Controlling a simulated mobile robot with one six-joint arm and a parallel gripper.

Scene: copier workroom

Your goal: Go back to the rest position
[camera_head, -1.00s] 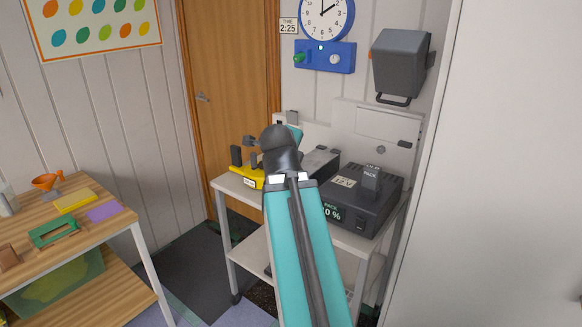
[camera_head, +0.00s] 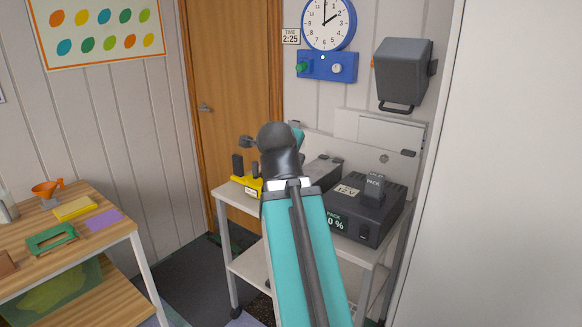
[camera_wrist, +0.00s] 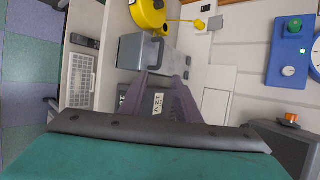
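My teal arm reaches over the white cart (camera_head: 232,262) in the head view, and its dark joint hides my gripper there. In the wrist view my gripper (camera_wrist: 161,77) has two purple-grey fingers standing apart, with a gap between them. I see nothing held in that gap. Behind the fingers are a grey box with a handle (camera_wrist: 172,58) and a pale 12 V label (camera_wrist: 158,103). The black charger (camera_head: 367,222) stands on the cart's right side with a pack (camera_head: 374,187) upright in its top. Its display is partly covered by my arm.
A yellow tool (camera_head: 246,182) lies on the cart's left. A blue panel (camera_head: 327,67) and a grey wall box (camera_head: 403,70) hang above. A wooden table (camera_head: 75,252) stands at left, a white surface (camera_head: 510,170) at right. Floor shows between table and cart.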

